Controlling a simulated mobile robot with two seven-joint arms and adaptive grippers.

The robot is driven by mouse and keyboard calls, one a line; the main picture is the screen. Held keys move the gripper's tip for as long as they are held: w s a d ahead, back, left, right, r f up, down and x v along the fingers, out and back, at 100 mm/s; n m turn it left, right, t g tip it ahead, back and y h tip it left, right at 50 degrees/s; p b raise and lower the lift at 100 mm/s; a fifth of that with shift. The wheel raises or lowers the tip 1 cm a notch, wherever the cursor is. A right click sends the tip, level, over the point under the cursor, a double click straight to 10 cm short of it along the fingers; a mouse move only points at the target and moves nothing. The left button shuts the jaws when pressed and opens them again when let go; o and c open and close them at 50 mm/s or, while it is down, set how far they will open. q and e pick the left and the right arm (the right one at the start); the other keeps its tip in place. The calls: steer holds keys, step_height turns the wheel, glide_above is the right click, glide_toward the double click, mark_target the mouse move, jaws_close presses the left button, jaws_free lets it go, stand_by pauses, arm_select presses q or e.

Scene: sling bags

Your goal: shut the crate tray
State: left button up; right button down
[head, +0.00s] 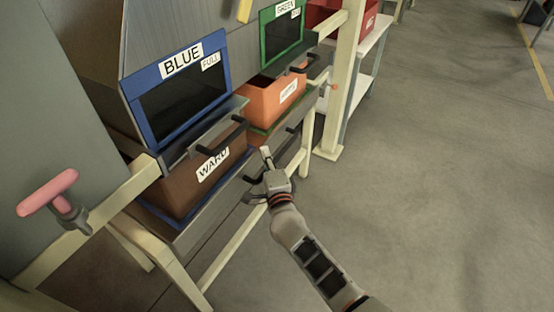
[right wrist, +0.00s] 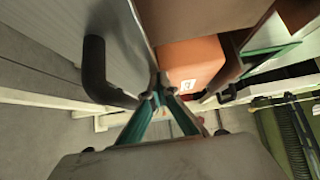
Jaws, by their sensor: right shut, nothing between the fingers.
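The grey crate tray (head: 196,226) sits low under the BLUE hatch and carries a brown crate (head: 180,185) with a white WARD label. Its front has a black handle, seen large at the left in the right wrist view (right wrist: 97,68). How far the tray stands out is hard to tell. My right gripper (head: 266,156) is shut and empty, close to the tray's front and handle in the head view. Whether it touches the tray is unclear. In the right wrist view its fingertips (right wrist: 160,88) meet beside the grey front. My left gripper is out of view.
An orange crate (head: 270,102) stands under the GREEN hatch (head: 282,36) to the right. A cream post (head: 340,90) and a white shelf rack (head: 368,55) stand beyond. A pink handle (head: 48,192) sticks out at left. The floor at right is clear.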

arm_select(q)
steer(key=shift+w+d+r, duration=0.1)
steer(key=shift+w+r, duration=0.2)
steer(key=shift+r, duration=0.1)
arm_select(e)
steer(key=shift+w+a+r, duration=0.2)
steer(key=shift+w+a, duration=0.2)
steer(key=shift+a, duration=0.3)
